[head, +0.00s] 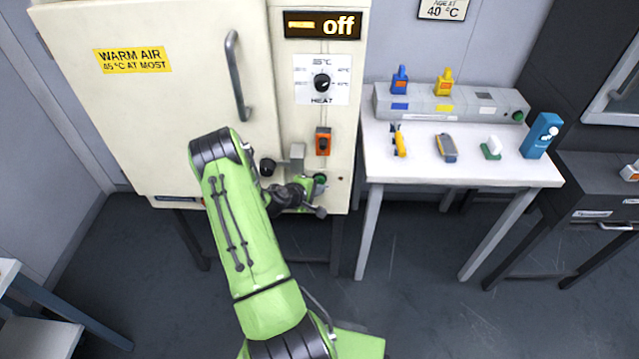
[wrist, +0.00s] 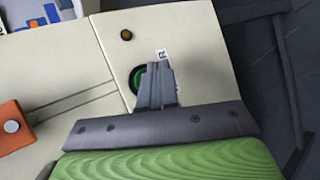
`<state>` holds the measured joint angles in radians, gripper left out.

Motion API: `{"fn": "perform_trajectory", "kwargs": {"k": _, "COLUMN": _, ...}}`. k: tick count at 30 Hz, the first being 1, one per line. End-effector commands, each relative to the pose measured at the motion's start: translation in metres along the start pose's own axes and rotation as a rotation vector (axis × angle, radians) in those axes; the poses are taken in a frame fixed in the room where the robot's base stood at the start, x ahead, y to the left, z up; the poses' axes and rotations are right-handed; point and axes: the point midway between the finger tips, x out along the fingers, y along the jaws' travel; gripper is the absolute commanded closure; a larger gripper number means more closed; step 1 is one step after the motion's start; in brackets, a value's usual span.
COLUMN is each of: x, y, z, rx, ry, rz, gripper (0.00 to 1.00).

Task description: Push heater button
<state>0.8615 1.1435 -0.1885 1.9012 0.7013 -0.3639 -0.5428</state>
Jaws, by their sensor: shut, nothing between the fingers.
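The warm-air heater cabinet (head: 185,125) is cream, and its display (head: 322,25) reads "off". A round green button (head: 320,179) with a dark rim sits low on its right-hand panel. In the wrist view the green button (wrist: 138,77) is partly covered by my fingers. My gripper (wrist: 155,72) is shut and empty, with its fingertips in front of the button. I cannot tell whether they touch it. In the head view my arm covers the lower part of the cabinet, and my wrist is just left of and below the button.
An orange switch (head: 323,141) and a heat dial (head: 322,83) are above the button on the panel. The door handle (head: 238,75) stands out to the left. A white table (head: 460,172) with several small items is close on the right.

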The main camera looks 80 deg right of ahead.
Motion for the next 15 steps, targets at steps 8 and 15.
{"fn": "perform_trajectory", "kwargs": {"k": 8, "x": -0.0072, "y": 0.0231, "z": -0.0013, "rx": 0.019, "ry": 0.015, "rz": 0.049, "gripper": 1.0}}
{"fn": "perform_trajectory", "kwargs": {"k": 15, "x": -0.0084, "y": 0.0226, "z": -0.0007, "rx": 0.02, "ry": 0.015, "rz": 0.049, "gripper": 1.0}}
